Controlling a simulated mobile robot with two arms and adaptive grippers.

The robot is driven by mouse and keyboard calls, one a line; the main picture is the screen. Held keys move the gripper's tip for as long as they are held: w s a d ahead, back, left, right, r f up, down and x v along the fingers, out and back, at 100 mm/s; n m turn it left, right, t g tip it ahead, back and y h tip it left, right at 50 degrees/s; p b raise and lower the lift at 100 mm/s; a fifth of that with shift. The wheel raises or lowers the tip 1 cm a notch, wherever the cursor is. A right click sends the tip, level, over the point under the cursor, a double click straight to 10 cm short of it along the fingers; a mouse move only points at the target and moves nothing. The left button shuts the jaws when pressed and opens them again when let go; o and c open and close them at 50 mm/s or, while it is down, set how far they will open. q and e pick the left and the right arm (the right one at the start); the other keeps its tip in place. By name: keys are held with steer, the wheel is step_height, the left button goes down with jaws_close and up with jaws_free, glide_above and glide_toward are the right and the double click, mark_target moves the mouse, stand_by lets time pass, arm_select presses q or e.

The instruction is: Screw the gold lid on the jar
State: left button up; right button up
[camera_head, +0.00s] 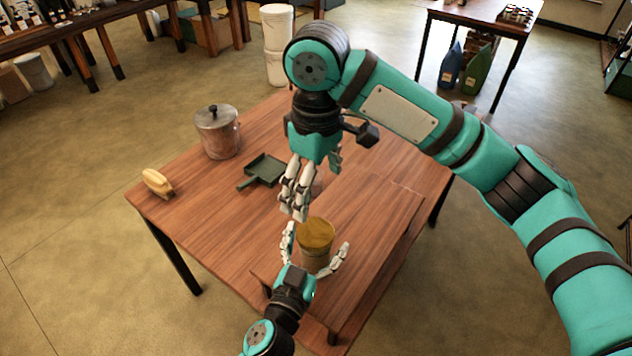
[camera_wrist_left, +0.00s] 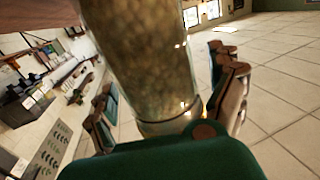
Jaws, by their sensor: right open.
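The jar (camera_head: 315,258) stands upright on the wooden table's near part, with a gold round top (camera_head: 315,234) that looks like the lid. I cannot tell how the lid sits on the rim. My left gripper (camera_head: 318,262) is open, its fingers on both sides of the jar with gaps. In the left wrist view the clear jar (camera_wrist_left: 145,60) with brownish contents stands between the spread fingers. My right gripper (camera_head: 315,190) is open and empty, pointing down above and behind the jar, its white fingers just above the lid.
On the table (camera_head: 370,215) are a lidded metal pot (camera_head: 218,135), a dark green dustpan (camera_head: 262,171) and a yellowish brush-like item (camera_head: 157,183) near the left corner. The table's right side is clear. White buckets (camera_head: 276,40) stand on the floor behind.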

arm_select(q)
steer(key=v, duration=1.2)
stand_by(0.5)
